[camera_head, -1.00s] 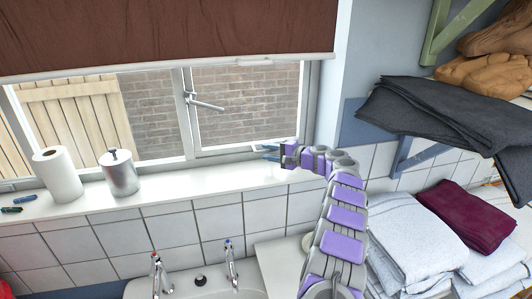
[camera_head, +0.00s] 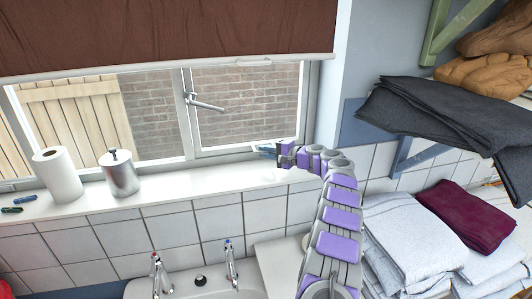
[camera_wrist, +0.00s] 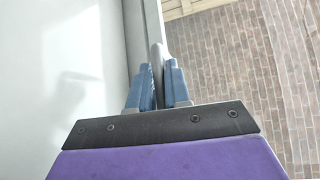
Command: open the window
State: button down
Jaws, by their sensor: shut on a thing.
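The window (camera_head: 245,105) has a light frame, with a brick wall showing through its right pane. Its lever handle (camera_head: 205,102) sits on the left upright of that pane, tilted down to the right. My gripper (camera_head: 266,150) is at the lower right of this pane, just above the sill, apart from the lever handle. In the wrist view, the blue fingers (camera_wrist: 160,80) are closed around a rounded grey bar (camera_wrist: 157,53) beside the pale frame. The bar looks like part of the window's lower edge or its stay. The fingers hide where it ends.
A paper towel roll (camera_head: 58,174) and a metal canister (camera_head: 120,174) stand on the white sill (camera_head: 180,190). Taps (camera_head: 231,262) rise below. Folded towels (camera_head: 410,235) lie at right, under a shelf with dark cloth (camera_head: 445,110). A brown blind (camera_head: 160,35) hangs above.

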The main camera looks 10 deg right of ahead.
jog(key=shift+f, duration=0.2)
jog(key=w+m+t+h+b, duration=0.1)
jog(key=w+a+m+h, duration=0.1)
jog(key=w, duration=0.1)
jog(key=w+a+m+t+h+b, duration=0.1)
jog(key=shift+w+a+t+b, duration=0.15)
jog(key=shift+w+t+b, duration=0.15)
jog(key=shift+w+b, duration=0.1)
jog(key=shift+w+h, duration=0.4)
jog(key=c, duration=1.2)
grip_release()
jog(key=shift+w, duration=0.15)
jog(key=shift+r, duration=0.1)
